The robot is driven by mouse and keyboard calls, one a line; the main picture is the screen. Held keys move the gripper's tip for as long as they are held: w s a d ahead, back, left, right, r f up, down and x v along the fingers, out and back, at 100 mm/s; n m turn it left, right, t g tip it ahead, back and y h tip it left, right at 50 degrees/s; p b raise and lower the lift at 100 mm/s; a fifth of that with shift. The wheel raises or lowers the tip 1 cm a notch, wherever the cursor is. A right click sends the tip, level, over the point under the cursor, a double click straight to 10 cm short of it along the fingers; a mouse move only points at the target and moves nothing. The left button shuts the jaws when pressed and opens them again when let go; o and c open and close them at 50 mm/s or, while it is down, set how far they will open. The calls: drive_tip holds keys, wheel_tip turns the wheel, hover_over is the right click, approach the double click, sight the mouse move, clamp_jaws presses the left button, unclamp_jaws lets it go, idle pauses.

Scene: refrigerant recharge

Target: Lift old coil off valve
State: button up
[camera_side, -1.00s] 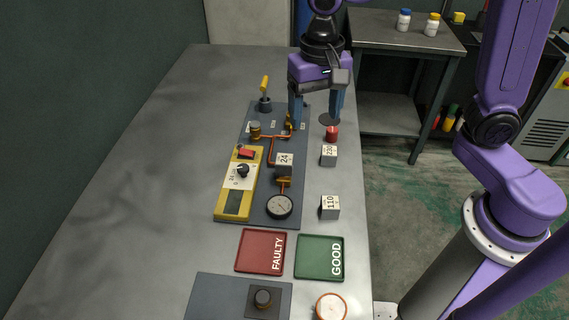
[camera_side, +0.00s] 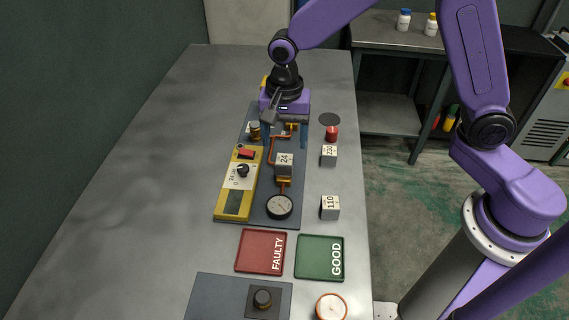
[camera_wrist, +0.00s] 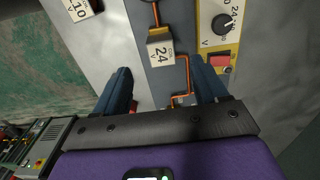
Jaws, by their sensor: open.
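The old coil, a grey block labelled 24 (camera_side: 284,166), sits on the copper pipe line of the dark board; the valve under it is mostly hidden. In the wrist view the coil (camera_wrist: 160,50) is beyond the fingertips, roughly centred between them. My gripper (camera_side: 286,140) is open and empty, over the far part of the board, behind the coil in the side view. Its two blue fingers also show in the wrist view (camera_wrist: 160,70), apart and not touching the coil.
Blocks labelled 230 (camera_side: 329,156) and 110 (camera_side: 330,208) stand right of the board. Red FAULTY (camera_side: 243,264) and green GOOD (camera_side: 305,270) trays lie nearer. The table's left side is clear.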

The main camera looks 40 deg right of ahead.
sight(285, 159)
drive_tip(key=shift+w+d+f, duration=0.1)
drive_tip(key=shift+w+f, duration=0.05)
drive_tip(key=shift+f, duration=1.85)
drive_tip(key=shift+w+d+f, duration=0.1)
drive_tip(key=shift+f, duration=1.9)
drive_tip(key=c, duration=1)
